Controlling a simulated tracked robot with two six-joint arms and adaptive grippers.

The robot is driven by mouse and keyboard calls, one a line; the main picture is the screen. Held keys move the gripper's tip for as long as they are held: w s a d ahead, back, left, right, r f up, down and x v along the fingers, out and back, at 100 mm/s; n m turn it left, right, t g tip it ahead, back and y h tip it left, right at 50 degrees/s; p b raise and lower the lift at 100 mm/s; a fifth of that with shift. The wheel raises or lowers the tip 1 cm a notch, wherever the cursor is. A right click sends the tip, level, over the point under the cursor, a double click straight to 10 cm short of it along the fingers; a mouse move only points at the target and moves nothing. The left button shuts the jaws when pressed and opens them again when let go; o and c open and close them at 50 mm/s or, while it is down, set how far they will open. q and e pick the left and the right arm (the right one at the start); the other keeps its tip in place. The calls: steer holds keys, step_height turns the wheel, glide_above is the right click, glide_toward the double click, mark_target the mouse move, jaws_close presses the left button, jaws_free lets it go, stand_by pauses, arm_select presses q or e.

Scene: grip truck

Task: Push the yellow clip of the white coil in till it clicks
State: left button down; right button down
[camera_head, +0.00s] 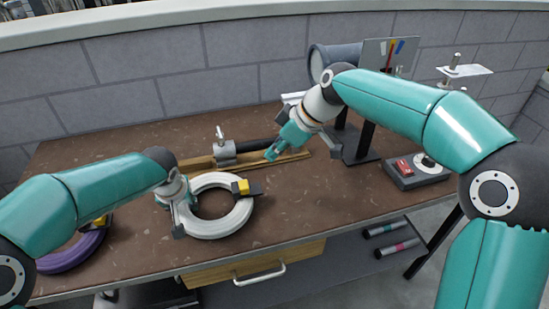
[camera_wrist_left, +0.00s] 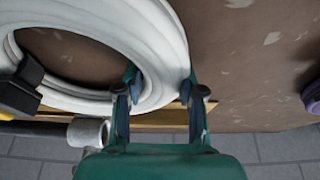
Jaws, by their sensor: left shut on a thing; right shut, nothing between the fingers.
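The white coil (camera_head: 212,228) lies on the brown workbench, and its ring fills the upper left of the left wrist view (camera_wrist_left: 150,30). Its yellow clip (camera_head: 241,187) sits on a black piece at the coil's right side; part of it shows at the left edge of the left wrist view (camera_wrist_left: 12,108). My left gripper (camera_head: 178,215) is shut on the coil's left side; in the left wrist view its fingers (camera_wrist_left: 161,82) straddle the white ring. My right gripper (camera_head: 271,154) is shut and empty, above the bench behind and right of the clip, apart from it.
A purple coil (camera_head: 72,254) lies at the bench's left, partly behind my left arm. A wooden piece with a metal clamp (camera_head: 224,150) lies behind the white coil. A grey box with a red switch (camera_head: 404,167) stands at right. The bench front is clear.

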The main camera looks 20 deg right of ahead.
arm_select(q)
steer(key=shift+c, duration=2.4)
jaws_free()
steer(key=shift+f, duration=0.1)
steer(key=shift+r, duration=0.25)
steer(key=shift+p+v, duration=0.95)
steer(key=shift+v, duration=1.45)
steer(key=w+p+v, duration=0.1)
steer(key=p+v, duration=0.4)
steer(key=v, duration=0.3)
steer(key=shift+r, duration=0.6)
steer(key=shift+d, duration=0.1)
